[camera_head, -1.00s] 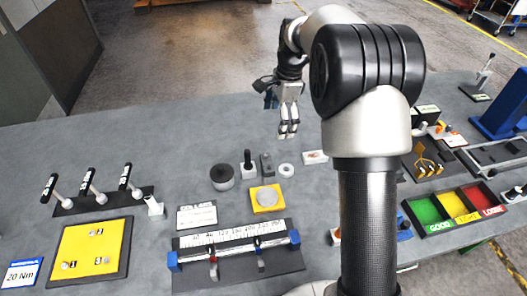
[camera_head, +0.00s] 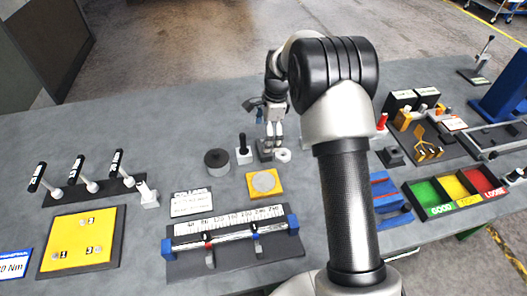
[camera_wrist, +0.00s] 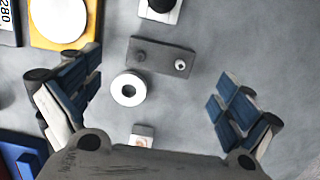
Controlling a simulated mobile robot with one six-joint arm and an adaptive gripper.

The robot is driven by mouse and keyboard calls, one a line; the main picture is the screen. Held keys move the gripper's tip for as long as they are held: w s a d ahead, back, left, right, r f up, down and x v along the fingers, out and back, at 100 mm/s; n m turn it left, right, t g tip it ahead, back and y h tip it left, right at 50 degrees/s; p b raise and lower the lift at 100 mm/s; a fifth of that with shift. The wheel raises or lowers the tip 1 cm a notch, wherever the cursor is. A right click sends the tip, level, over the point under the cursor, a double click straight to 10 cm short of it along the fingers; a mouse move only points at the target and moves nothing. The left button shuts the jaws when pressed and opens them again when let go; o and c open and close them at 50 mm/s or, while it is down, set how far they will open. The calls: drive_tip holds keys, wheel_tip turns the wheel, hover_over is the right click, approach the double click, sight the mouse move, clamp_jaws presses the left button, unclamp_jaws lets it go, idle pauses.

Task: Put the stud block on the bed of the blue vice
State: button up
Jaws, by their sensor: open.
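The stud block (camera_wrist: 162,58) is a dark grey rectangular block with two studs on top, one dark and one with a bright centre. It lies flat on the bench in the wrist view; in the head view it (camera_head: 265,154) is partly hidden by my fingers. My gripper (camera_wrist: 158,95) is open and empty above the bench, with the stud block and a white ring between and beyond its spread fingers. In the head view my gripper (camera_head: 271,143) hangs over the block. A blue fixture with red parts (camera_head: 388,192), apparently the vice, stands right of my arm, partly hidden; its bed is unclear.
The white ring (camera_wrist: 129,88) lies close beside the stud block. A block with a black post (camera_head: 244,154), a dark cylinder (camera_head: 217,162) and a yellow block with a disc (camera_head: 265,183) are close by. A sorting tray (camera_head: 412,190) stands at right.

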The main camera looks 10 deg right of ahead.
drive_tip(key=f, duration=0.1)
drive_tip(key=f+b, duration=0.1)
drive_tip(key=f, duration=0.1)
drive_tip(key=f+b, duration=0.1)
drive_tip(key=f, duration=0.1)
drive_tip(key=shift+a, duration=0.4)
drive_tip(key=shift+c, duration=0.3)
drive_tip(key=c, duration=1.5)
drive_tip(key=shift+r, duration=0.15)
drive_tip(key=shift+c, duration=1.1)
